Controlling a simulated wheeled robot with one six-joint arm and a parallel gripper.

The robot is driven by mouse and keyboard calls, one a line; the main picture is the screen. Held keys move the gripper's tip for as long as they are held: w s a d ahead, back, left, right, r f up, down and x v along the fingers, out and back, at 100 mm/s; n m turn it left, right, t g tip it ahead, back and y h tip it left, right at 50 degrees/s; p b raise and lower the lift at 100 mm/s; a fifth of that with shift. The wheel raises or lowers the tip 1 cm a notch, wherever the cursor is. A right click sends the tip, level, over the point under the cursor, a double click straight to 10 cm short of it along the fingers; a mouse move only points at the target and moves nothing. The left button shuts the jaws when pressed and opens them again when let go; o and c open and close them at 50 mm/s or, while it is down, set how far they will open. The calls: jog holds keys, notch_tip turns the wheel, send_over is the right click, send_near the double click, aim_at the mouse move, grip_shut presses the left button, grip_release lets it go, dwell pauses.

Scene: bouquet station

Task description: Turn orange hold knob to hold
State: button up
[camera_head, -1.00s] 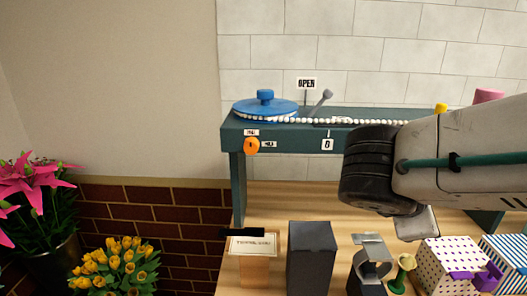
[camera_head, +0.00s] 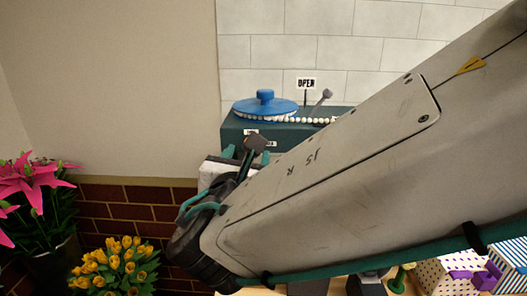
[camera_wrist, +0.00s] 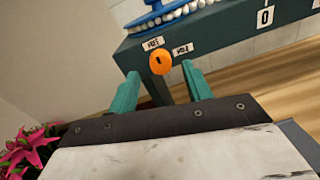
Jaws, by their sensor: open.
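The orange hold knob (camera_wrist: 160,62) sits on the front face of the teal bench frame in the wrist view, with a short dark mark on it. One small label (camera_wrist: 153,43) is above it and another (camera_wrist: 183,48) is to its upper right; the print is too small to read surely. My gripper (camera_wrist: 160,70) is open, its two teal fingers apart. The knob appears between and beyond the fingertips; I see no contact. In the head view my arm hides the knob, and the gripper is partly hidden there.
A blue round lid or wheel (camera_head: 265,104) with white beads around it sits on the teal frame (camera_head: 232,126). An OPEN sign (camera_head: 306,83) and a grey lever (camera_head: 322,98) stand beside it. Yellow tulips (camera_head: 113,264) and pink lilies (camera_head: 35,185) are at lower left.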

jog(key=w, duration=0.2)
jog(key=shift+w, duration=0.3)
jog(key=c, duration=1)
jog(key=shift+o, duration=0.2)
